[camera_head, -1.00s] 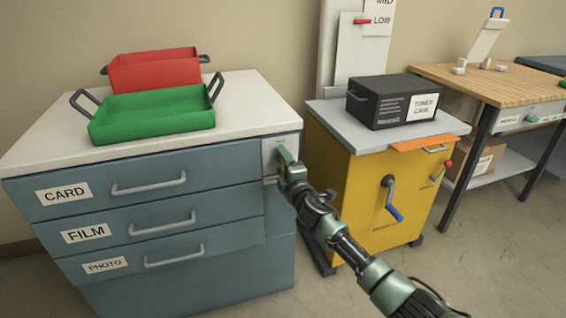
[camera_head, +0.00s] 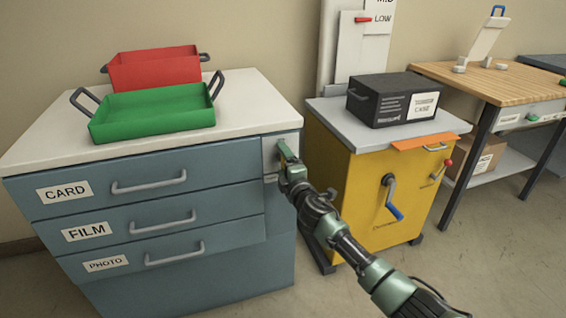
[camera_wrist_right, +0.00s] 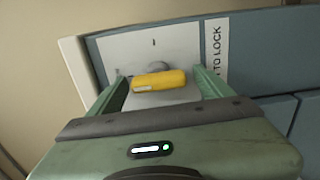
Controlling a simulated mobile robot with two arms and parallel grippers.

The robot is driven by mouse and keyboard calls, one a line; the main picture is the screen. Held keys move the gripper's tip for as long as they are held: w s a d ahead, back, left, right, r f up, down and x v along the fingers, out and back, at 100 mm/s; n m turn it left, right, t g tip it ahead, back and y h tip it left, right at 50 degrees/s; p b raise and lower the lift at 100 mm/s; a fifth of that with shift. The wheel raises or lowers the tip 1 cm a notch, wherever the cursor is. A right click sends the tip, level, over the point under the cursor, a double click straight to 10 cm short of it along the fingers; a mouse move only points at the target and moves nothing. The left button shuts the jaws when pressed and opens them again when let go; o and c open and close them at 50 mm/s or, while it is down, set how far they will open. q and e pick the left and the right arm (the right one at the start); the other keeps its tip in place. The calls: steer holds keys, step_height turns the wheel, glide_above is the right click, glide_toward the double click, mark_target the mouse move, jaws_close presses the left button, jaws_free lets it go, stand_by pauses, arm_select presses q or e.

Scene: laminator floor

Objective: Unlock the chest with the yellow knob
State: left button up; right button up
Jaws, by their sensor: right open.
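The yellow knob (camera_wrist_right: 158,81) shows in the right wrist view as a bar on a pale plate (camera_wrist_right: 150,50), lying nearly level across that picture. My right gripper (camera_head: 285,155) is at the plate on the chest's upper right corner; it hides the knob in the head view. In the wrist view the right gripper (camera_wrist_right: 160,88) is open, with one green finger on each side of the knob. Contact cannot be told. My left gripper is not in view.
A label ending in TO LOCK (camera_wrist_right: 216,50) is beside the plate. A green tray (camera_head: 150,115) and a red tray (camera_head: 153,70) sit on the chest top.

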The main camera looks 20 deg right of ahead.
arm_select(q)
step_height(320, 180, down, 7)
steer(key=p, duration=0.1)
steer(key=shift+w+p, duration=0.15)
steer(key=shift+p, duration=0.15)
arm_select(e)
steer(key=s, duration=0.7)
steer(key=shift+s+d, duration=0.15)
steer(key=shift+s, duration=0.15)
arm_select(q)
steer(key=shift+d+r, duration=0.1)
